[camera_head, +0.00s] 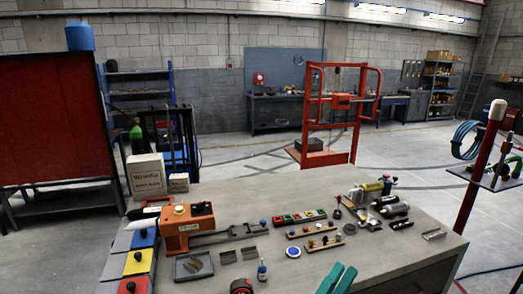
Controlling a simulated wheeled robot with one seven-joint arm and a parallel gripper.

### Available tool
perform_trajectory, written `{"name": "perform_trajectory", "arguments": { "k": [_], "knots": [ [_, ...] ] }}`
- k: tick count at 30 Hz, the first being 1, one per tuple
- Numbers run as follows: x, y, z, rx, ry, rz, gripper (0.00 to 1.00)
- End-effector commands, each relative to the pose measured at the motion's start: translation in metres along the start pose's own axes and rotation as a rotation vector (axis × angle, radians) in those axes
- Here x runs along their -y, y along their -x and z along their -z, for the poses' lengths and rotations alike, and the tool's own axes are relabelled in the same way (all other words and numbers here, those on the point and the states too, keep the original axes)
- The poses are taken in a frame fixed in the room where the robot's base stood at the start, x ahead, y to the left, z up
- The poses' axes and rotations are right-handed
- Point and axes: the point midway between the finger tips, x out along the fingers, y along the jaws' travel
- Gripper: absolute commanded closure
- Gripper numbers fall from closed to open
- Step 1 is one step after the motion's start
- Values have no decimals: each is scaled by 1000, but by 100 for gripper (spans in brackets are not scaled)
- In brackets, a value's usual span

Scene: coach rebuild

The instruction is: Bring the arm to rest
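My gripper and arm do not show clearly in the head view, so I cannot see whether the gripper holds anything. The workbench (408,248) fills the lower middle, its top covered with tools and parts. Two teal, elongated pieces (338,279) lie side by side at its front edge, cut off by the picture's bottom. I cannot tell what they belong to.
An orange machine (187,226) stands at the bench's left, beside blue, yellow and red blocks (139,262). Cylinders (390,208) lie at the right. A red post (482,165) stands right of the bench. Open floor (225,165) lies behind.

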Motion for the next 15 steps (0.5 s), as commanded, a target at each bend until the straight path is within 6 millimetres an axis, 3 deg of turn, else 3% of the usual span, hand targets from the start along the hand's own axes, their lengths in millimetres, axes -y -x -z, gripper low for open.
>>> {"name": "perform_trajectory", "arguments": {
  "k": [15],
  "knots": [
    [2, 135, 33, 481, 335, 180, 70]
  ]
}}
